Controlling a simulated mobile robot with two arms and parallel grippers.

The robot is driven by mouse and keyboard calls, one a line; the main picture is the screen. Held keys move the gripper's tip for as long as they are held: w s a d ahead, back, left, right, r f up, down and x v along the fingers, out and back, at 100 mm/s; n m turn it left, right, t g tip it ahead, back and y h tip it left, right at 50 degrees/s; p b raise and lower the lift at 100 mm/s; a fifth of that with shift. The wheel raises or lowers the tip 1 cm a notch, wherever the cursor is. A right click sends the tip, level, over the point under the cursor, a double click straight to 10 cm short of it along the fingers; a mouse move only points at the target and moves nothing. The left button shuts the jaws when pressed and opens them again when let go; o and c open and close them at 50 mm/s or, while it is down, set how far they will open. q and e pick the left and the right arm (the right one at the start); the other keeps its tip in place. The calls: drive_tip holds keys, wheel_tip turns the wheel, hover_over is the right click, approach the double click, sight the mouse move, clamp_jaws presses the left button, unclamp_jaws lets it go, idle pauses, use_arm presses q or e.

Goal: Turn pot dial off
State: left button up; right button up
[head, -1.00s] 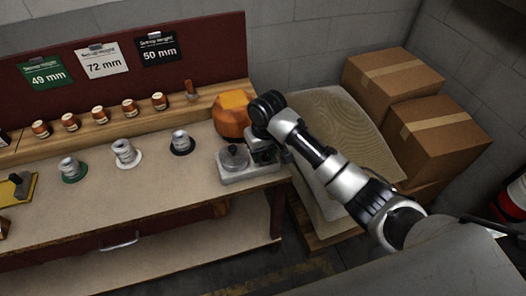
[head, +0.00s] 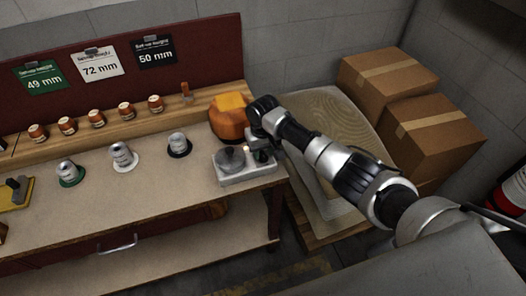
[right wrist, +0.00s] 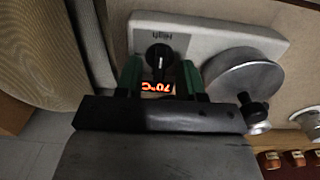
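A white hot plate (head: 246,174) with a round grey metal pot (head: 231,159) stands at the right end of the workbench. In the right wrist view the hot plate (right wrist: 208,34) shows a black dial (right wrist: 159,57), the word "High" above it and a lit orange display (right wrist: 158,88) reading 70°C upside down. The pot (right wrist: 242,78) is right of the dial. My right gripper (right wrist: 160,68) is open, its green fingers on either side of the dial with gaps visible. In the head view my right gripper (head: 262,151) is over the plate's right end. My left gripper is out of view.
Stacked sacks (head: 325,125) and cardboard boxes (head: 432,130) are to the right.

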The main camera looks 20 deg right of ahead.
drive_tip(key=shift+f, duration=0.5)
clamp_jaws()
